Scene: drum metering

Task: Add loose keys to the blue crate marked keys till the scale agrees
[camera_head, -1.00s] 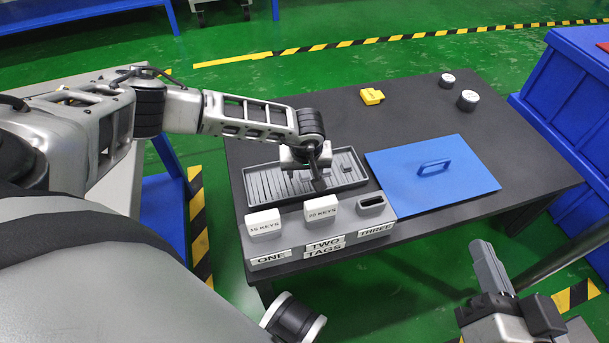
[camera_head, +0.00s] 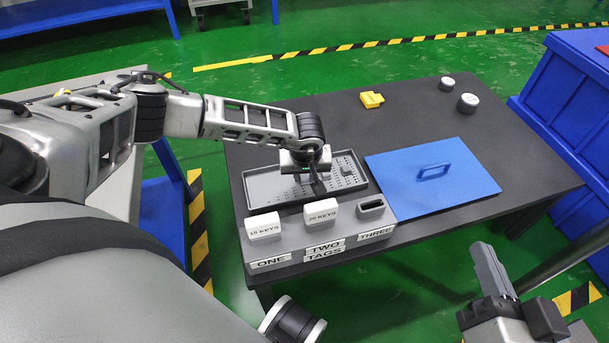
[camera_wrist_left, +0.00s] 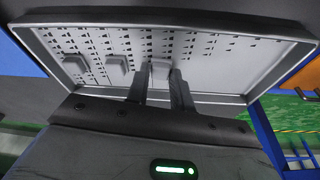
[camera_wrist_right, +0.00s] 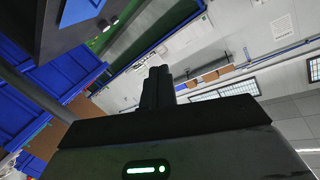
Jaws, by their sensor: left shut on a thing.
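The grey tray (camera_head: 262,203) lies on the dark table, its floor patterned with small dark marks. It also shows in the left wrist view (camera_wrist_left: 225,98). My left gripper (camera_head: 318,187) is over the tray. In the left wrist view its fingers (camera_wrist_left: 160,88) are shut on a small grey block (camera_wrist_left: 160,70); whether it touches the tray I cannot tell. Two similar blocks (camera_wrist_left: 117,66) (camera_wrist_left: 73,64) sit beside it. My right gripper (camera_head: 490,268) is shut and empty, off the table's front. No crate marked keys and no scale reading can be made out.
A tag rack (camera_head: 345,240) in front of the tray holds white tags reading 15 KEYS (camera_head: 263,226) and 20 KEYS (camera_head: 320,211); slot THREE is empty. A blue handled panel (camera_head: 460,185), a yellow item (camera_head: 372,99) and two round pieces (camera_head: 467,102) share the table. Blue crates (camera_head: 570,90) stand right.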

